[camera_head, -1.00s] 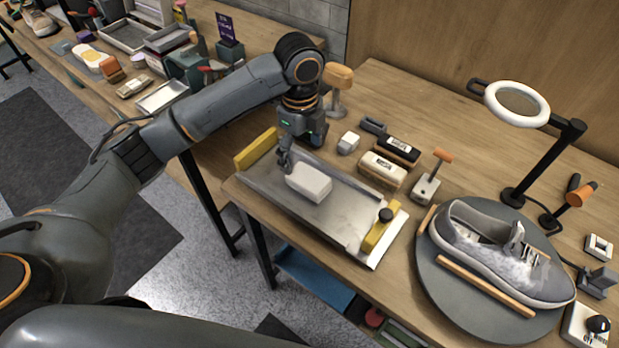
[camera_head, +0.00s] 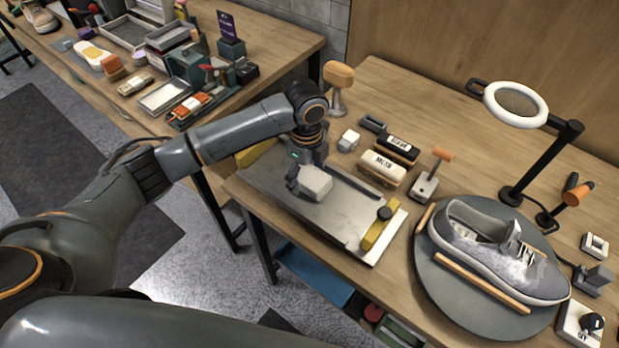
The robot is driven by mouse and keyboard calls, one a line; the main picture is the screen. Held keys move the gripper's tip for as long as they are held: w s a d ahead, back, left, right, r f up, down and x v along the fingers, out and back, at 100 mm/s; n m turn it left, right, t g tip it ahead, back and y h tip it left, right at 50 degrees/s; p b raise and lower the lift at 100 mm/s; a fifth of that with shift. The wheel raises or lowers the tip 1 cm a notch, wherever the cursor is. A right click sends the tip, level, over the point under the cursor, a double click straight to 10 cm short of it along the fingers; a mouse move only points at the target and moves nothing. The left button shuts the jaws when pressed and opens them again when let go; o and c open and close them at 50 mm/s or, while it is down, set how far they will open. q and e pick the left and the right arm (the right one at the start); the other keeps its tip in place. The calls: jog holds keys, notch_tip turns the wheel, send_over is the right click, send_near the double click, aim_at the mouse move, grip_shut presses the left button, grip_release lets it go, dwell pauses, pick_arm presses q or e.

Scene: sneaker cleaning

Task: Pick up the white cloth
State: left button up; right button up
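The white cloth (camera_head: 317,182), a small pale block-like bundle, lies in the metal tray (camera_head: 347,222) on the near workbench. My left gripper (camera_head: 296,185) reaches down over the tray with its fingers at the left side of the cloth. The gripper and its wrist hide the cloth's left and back parts. I cannot tell whether the fingers are closed on it, or whether it is clear of the tray. My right gripper is not in view.
Yellow clamps (camera_head: 378,229) sit at the tray's ends. A grey sneaker (camera_head: 495,255) rests on a round turntable (camera_head: 440,290) at right, below a ring lamp (camera_head: 516,103).

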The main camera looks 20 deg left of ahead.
aim_at(307, 174)
pick_arm(q)
jog(key=c, duration=1)
jog(key=shift+o, duration=0.2)
jog(key=shift+r, duration=0.15)
jog(key=shift+r, duration=0.25)
notch_tip(307, 174, up, 2)
jog(key=shift+r, duration=0.15)
jog(key=s+d+r, duration=0.2)
jog(key=r, duration=0.1)
jog(key=s+d+r+b, duration=0.1)
jog(key=r, duration=0.1)
jog(key=shift+d+r, duration=0.1)
jog(key=shift+d, duration=0.05)
jog(key=s+d+r, duration=0.4)
jog(key=s+d, duration=0.2)
jog(key=s, duration=0.1)
jog(key=shift+d+r, duration=0.3)
jog(key=shift+r, duration=0.05)
